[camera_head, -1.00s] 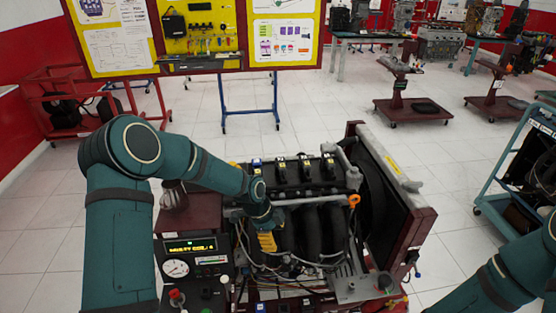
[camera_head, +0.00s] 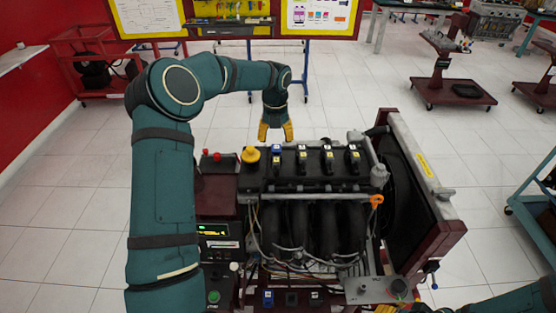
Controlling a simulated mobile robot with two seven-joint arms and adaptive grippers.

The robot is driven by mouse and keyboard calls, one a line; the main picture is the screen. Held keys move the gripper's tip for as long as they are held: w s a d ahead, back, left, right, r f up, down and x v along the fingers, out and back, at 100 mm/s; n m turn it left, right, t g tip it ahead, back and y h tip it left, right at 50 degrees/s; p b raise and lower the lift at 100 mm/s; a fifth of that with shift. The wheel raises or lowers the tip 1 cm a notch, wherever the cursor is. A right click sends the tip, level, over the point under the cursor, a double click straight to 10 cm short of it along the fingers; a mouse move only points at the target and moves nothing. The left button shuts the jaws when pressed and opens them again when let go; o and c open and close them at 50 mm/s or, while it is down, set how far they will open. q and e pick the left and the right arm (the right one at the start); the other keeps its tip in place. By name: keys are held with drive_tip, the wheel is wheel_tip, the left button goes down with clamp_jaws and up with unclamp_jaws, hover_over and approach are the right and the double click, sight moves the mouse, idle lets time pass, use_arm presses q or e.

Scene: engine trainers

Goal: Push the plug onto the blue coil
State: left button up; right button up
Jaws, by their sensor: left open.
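The engine trainer (camera_head: 310,186) stands in front of me with a row of dark ignition coils on its black top cover. The leftmost coil has a blue top and I take it as the blue coil (camera_head: 277,149). A small yellow-marked piece shows at its near side; I cannot tell if it is the plug or how it sits. My left gripper (camera_head: 276,133) points down with its yellow fingers apart and nothing between them. It is just beyond the blue coil at the engine's far edge. My right arm enters at the bottom right; its gripper is hardly visible at the picture's edge.
A yellow cap (camera_head: 250,155) stands left of the coils. An orange ring (camera_head: 376,200) and the tall radiator frame (camera_head: 420,160) are on the right. A gauge panel (camera_head: 215,235) is at the left front. Open tiled floor lies behind the engine.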

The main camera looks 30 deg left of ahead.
sight(276, 159)
use_arm(q)
wheel_tip(276, 159, down, 11)
drive_tip(key=shift+r, duration=0.2)
idle(0.3)
clamp_jaws()
